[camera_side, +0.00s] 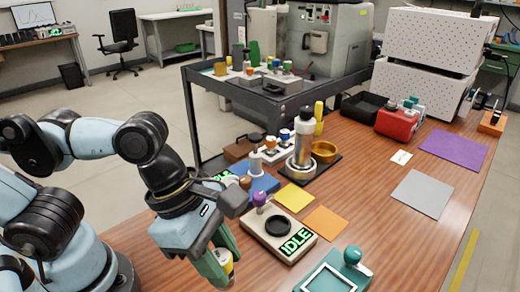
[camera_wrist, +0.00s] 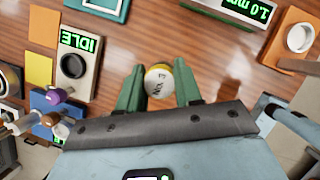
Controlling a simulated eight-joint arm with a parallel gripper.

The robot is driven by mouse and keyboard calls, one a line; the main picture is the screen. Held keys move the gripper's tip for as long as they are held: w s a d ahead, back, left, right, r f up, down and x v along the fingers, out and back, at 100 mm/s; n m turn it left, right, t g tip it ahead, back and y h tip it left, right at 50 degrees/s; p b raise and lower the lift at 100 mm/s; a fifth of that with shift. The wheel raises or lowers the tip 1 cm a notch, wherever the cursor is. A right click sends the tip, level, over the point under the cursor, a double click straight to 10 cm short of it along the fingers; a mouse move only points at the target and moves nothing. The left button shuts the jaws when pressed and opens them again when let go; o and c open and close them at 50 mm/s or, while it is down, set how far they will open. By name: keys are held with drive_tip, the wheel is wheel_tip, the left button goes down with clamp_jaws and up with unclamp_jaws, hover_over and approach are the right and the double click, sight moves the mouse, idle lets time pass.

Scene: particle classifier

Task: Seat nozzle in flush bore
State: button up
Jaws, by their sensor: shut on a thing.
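My gripper (camera_side: 222,268) is low at the front left in the side view, its green fingers closed around a nozzle (camera_side: 227,256). A beige unit (camera_side: 262,240) with a green IDLE display has a black round opening (camera_side: 280,226), probably the flush bore. It lies right of and behind my gripper, apart from the nozzle. The opening also shows at the left of the wrist view (camera_wrist: 73,66). Its inside is too dark to read.
A teal device (camera_side: 345,270) sits to the right. Yellow (camera_side: 296,197) and orange (camera_side: 325,222) mats lie behind.

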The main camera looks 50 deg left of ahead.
drive_tip(key=shift+w+r, duration=0.1)
drive_tip(key=shift+r, duration=0.05)
drive_tip(key=w+a+r+n+t+y, duration=0.2)
drive_tip(key=w+a+n, duration=0.6)
drive_tip(key=w+a, duration=0.4)
drive_tip(key=w, duration=0.3)
drive_tip(key=shift+w+a+r, duration=0.15)
drive_tip(key=shift+a+r, duration=0.05)
drive_tip(key=shift+a, duration=0.2)
drive_tip(key=shift+n, duration=0.4)
drive_tip(key=w+a+f, duration=0.1)
drive_tip(key=a+f, duration=0.1)
drive_tip(key=a, duration=0.1)
drive_tip(key=w+a+f, duration=0.2)
drive_tip(key=a, duration=0.2)
drive_tip(key=w+a+f, duration=0.1)
drive_tip(key=a+f, duration=0.1)
drive_tip(key=a, duration=0.2)
drive_tip(key=shift+w+f, duration=0.15)
drive_tip(key=shift+w, duration=0.05)
drive_tip(key=shift+w+a+f, duration=0.2)
drive_tip(key=shift+a+f, duration=0.25)
drive_tip(key=shift+f, duration=1.9)
drive_tip(key=o, duration=1.1)
drive_tip(key=shift+f, duration=0.15)
